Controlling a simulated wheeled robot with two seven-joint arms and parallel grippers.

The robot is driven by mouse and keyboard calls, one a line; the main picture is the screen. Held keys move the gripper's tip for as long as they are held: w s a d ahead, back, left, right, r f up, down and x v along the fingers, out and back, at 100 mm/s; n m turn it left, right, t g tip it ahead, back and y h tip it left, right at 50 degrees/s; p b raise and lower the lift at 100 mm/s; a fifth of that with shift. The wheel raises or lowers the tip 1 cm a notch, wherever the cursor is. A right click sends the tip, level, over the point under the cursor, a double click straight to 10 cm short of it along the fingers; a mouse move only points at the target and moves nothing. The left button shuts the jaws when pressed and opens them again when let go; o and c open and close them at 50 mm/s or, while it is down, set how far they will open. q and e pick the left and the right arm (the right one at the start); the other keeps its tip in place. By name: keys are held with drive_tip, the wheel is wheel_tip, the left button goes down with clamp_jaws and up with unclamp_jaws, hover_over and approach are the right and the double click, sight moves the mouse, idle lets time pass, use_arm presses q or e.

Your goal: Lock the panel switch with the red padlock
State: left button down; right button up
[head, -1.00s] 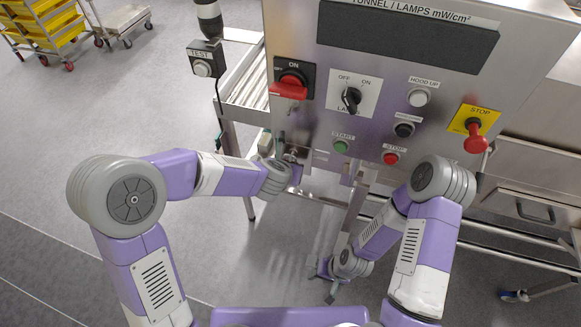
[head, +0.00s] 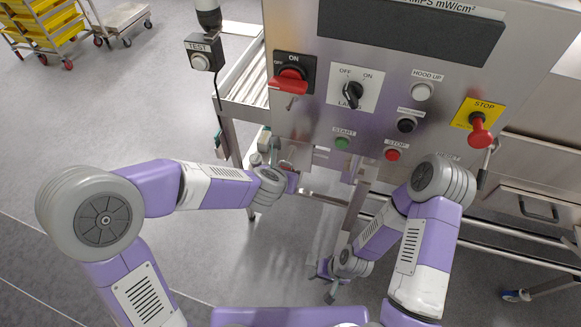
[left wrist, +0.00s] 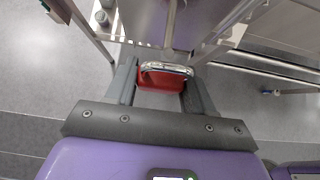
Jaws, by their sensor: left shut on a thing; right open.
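The panel switch is a red handle (head: 289,83) on a black plate marked ON and OFF, at the upper left of the panel front. The handle lies roughly crosswise, and a small metal piece shows just below it. In the left wrist view, the red padlock (left wrist: 160,82) sits between the two fingers of my left gripper (left wrist: 161,88), its silver shackle facing away from the palm. My left gripper is shut on the padlock, below the switch and apart from it. My right gripper (head: 328,279) is open and low, below the panel.
The panel front (head: 320,115) also carries a lamp knob (head: 352,93), several push buttons and a red stop knob (head: 480,126). A hanging TEST box (head: 200,58) is left of the panel. A conveyor frame (head: 243,95) runs behind. Open floor lies left.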

use_arm(q)
drive_tip(key=shift+s+a+b, duration=0.25)
drive_tip(key=shift+s, duration=0.45)
drive_tip(key=shift+s+a+b, duration=0.2)
drive_tip(key=shift+s, duration=0.5)
